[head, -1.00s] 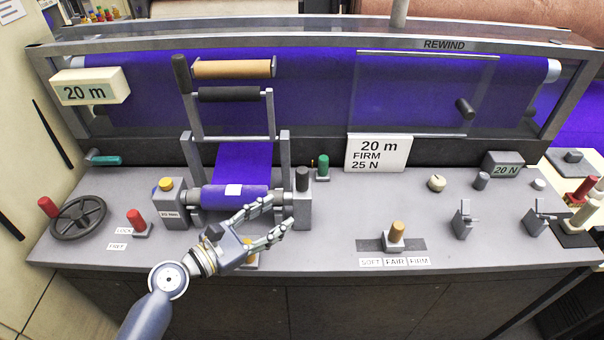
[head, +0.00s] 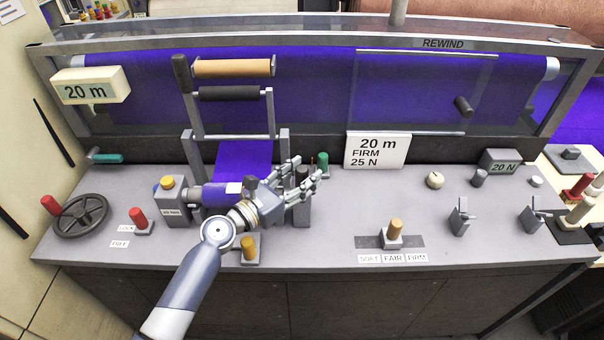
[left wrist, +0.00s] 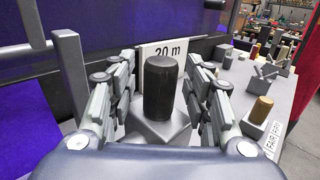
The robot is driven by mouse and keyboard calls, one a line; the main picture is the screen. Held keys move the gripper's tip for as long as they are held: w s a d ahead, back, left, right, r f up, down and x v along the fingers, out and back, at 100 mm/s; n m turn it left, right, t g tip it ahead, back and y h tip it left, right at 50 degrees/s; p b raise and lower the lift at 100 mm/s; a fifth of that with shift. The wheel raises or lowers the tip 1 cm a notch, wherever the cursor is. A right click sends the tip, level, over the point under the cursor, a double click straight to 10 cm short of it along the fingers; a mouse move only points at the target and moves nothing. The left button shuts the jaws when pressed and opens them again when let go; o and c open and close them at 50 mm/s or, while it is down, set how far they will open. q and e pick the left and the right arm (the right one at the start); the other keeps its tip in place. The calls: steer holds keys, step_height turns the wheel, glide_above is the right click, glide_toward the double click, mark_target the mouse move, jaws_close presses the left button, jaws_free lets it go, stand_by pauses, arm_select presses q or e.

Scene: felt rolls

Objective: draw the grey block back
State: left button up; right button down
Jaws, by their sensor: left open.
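The grey block (head: 302,213) stands at the right end of the purple felt roll (head: 218,194) and carries an upright black knob. It also shows in the left wrist view (left wrist: 150,137), with the black knob (left wrist: 161,88) standing on top. My left gripper (head: 308,171) is open, its fingers on both sides of the knob. The left wrist view shows gaps between the fingers and the knob. The fingers hide part of the knob and block in the head view. My right gripper is not in view.
A green knob (head: 322,164) stands close behind the block. A yellow-topped block (head: 172,203) holds the roll's left end, and an ochre knob (head: 249,250) stands in front. A sign (head: 378,151) reads "20 m FIRM 25 N".

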arm_select(q)
jaws_close()
steer(key=d+p, duration=0.1)
steer(key=d, duration=0.5)
steer(key=shift+p, duration=0.35)
